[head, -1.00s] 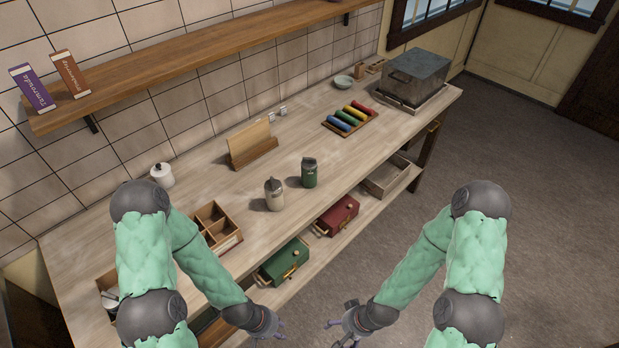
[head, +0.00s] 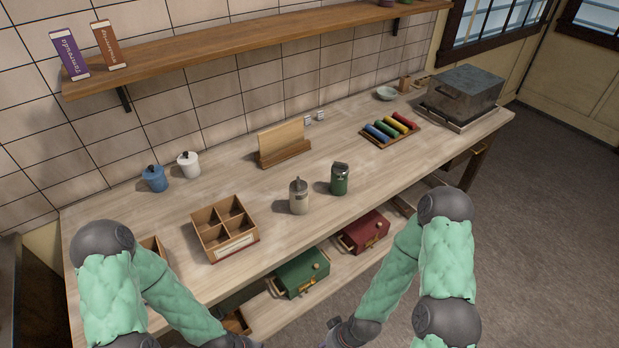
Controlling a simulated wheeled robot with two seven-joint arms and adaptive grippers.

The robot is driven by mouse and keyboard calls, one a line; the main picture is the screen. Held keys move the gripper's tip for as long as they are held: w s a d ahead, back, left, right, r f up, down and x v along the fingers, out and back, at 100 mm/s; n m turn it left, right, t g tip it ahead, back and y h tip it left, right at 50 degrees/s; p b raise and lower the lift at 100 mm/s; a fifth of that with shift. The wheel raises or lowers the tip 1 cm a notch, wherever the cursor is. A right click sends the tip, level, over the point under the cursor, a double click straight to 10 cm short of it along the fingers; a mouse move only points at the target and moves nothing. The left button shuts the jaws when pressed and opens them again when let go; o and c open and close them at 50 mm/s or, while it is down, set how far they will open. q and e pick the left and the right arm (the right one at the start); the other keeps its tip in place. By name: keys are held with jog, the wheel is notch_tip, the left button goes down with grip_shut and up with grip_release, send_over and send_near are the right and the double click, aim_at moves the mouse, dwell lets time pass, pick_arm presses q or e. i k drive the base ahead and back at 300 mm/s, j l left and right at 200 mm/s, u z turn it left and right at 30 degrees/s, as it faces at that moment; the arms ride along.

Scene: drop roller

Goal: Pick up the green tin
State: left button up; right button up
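The green tin (head: 340,180) stands upright on the wooden workbench (head: 370,165), near its front edge. It is dark green with a grey metal top. A cream tin (head: 299,197) of similar shape stands just to its left, apart from it. My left gripper is at the bottom edge of the head view, mostly cut off. My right gripper is also at the bottom edge, with only its wrist part showing. Both are in front of and below the bench top, well away from the green tin. Their fingers cannot be made out.
A compartment box (head: 225,230) stands left of the tins, and a wooden holder with a board (head: 283,145) behind them. A tray of coloured rolls (head: 390,129) and a grey metal box (head: 465,90) are farther right. Green (head: 301,272) and red (head: 363,232) boxes sit on the lower shelf.

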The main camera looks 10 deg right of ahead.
aim_at(339, 183)
jog(key=l+u, duration=0.45)
jog(key=l, duration=0.5)
jog(key=l+u, duration=0.5)
jog(key=l, duration=0.45)
jog(key=k, duration=0.05)
